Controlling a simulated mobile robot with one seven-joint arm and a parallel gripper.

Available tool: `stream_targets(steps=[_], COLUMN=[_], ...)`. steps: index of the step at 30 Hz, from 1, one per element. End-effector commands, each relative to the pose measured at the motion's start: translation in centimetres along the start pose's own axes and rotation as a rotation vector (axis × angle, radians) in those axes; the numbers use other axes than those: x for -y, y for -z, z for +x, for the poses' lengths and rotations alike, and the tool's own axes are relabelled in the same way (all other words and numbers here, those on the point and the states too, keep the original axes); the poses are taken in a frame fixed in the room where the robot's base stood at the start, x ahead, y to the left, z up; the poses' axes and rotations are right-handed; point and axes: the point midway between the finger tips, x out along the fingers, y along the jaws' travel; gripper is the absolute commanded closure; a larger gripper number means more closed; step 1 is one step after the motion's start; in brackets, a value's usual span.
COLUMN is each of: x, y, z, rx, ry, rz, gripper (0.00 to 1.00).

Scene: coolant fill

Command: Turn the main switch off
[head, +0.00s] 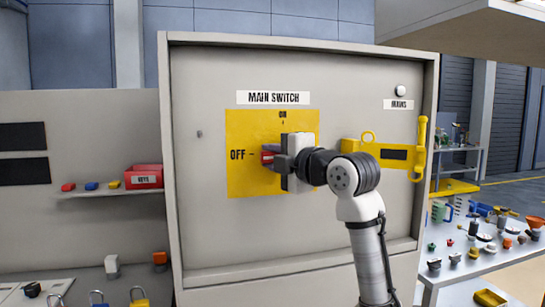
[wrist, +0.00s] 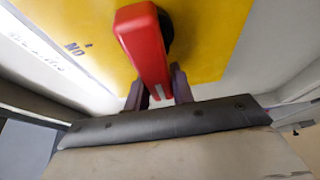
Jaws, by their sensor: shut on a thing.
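The main switch has a red handle (head: 267,156) on a yellow plate (head: 240,125) marked ON at the top and OFF at the left. In the head view the red part shows just left of my gripper (head: 275,160), level with the OFF mark; the rest is hidden behind the gripper. The gripper is shut on the handle. The handle's exact angle is hard to tell.
The grey cabinet door (head: 215,230) carries a whitish MAINS lamp (head: 400,91) and a yellow bar with a handle (head: 421,148) on its right. A red keys box (head: 144,177) sits on a shelf at the left. A cluttered table (head: 470,255) stands at the right.

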Motion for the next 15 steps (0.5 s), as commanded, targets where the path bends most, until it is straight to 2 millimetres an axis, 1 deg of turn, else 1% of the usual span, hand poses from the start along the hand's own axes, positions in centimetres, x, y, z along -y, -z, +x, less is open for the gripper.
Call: stream_targets(steps=[7,8,12,13,15], x=[0.12,0.12,0.11,0.1,0.09], y=[0.07,0.07,0.06,0.05,0.05], z=[0.03,0.04,0.03,0.03,0.03], rx=[-0.001,-0.001,-0.001,-0.001,-0.001], ry=[0.004,0.004,0.003,0.003,0.003], rz=[-0.003,-0.003,-0.002,-0.002,-0.002], gripper=[0.99,0.75,0.57,0.55,0.55])
